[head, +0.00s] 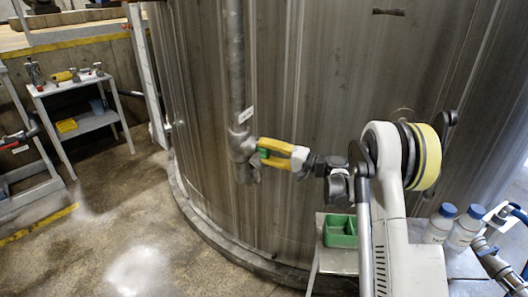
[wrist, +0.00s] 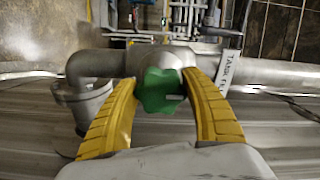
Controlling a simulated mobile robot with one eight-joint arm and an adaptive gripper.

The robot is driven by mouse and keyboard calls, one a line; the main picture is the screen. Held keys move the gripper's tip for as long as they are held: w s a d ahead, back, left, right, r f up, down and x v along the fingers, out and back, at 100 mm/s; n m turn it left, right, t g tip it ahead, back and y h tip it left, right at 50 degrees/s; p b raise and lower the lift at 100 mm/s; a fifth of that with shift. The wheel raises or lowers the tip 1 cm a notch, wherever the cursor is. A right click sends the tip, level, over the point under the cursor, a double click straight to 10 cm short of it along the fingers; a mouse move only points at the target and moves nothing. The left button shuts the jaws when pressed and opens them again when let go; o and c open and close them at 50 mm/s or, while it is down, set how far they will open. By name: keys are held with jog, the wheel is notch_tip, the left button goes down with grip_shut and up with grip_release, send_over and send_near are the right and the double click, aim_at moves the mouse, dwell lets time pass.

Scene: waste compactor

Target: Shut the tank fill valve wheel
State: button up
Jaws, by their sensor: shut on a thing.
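The tank fill valve wheel (wrist: 160,90) is a small green lobed handwheel on a grey pipe (wrist: 120,62) at the side of the tank. In the head view the green wheel (head: 264,153) shows partly between yellow fingers. My gripper (wrist: 162,95) has one yellow finger on each side of the wheel and is shut on it. My gripper also shows in the head view (head: 270,151), reaching left to the vertical pipe. A white label (wrist: 229,71) with partly hidden lettering hangs on the pipe next to the right finger. The wheel's turn position cannot be told.
The large metal tank (head: 320,90) stands behind my arm. A side table (head: 315,262) at the lower right holds a green tray (head: 340,243) and white bottles with blue caps (head: 440,222). A grey shelf (head: 85,122) with tools stands at left. The floor (head: 120,215) between is open.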

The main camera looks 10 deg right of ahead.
jog(key=o, duration=1.2)
jog(key=shift+d, duration=0.1)
jog(key=v, duration=1.2)
